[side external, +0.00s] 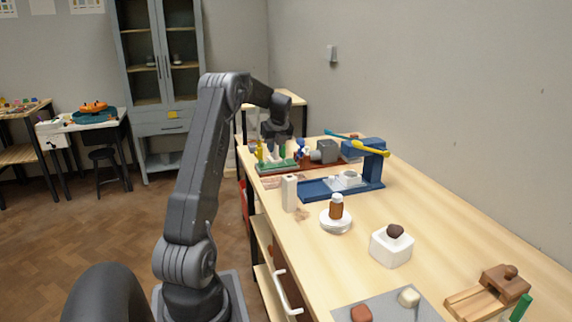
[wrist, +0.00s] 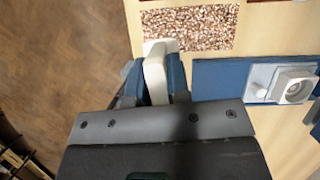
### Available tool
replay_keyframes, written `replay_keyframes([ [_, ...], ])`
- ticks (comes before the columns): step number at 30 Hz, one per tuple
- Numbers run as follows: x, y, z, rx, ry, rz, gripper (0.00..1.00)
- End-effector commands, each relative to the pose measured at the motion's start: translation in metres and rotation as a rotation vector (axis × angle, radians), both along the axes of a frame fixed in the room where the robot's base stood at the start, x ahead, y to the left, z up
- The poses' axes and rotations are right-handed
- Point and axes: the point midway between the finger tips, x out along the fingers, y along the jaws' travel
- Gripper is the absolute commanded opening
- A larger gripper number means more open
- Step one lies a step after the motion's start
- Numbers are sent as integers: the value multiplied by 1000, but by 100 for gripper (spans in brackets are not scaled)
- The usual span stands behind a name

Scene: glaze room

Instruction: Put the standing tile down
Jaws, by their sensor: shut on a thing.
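In the wrist view a narrow white tile (wrist: 154,80) stands on edge between the blue fingers of my gripper (wrist: 159,70), which is shut on it. A further white piece shows just past its far end; I cannot tell if it is part of the tile. In the side view my gripper (side external: 275,143) is over the far left part of the bench, small and dark, and the tile in it cannot be made out. A white upright block (side external: 289,195) stands near the bench's left edge; I cannot tell how it relates to the held tile.
A blue-based press (side external: 312,190) with a yellow and teal lever stands right of the white block. A speckled patch (wrist: 190,27) lies on the bench beyond the fingers. The bench's left edge is close.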

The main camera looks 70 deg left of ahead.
Motion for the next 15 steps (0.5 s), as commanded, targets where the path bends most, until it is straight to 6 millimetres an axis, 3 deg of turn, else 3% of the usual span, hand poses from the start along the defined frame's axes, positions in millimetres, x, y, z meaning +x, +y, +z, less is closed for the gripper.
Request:
replay_keyframes([
  [5,2,-2,0,1,0,-4,0],
  [8,15,-12,1,1,-1,-32,0],
  [11,40,-33,2,1,-1,-87,0],
  [15,87,-82,5,2,-2,-199,0],
])
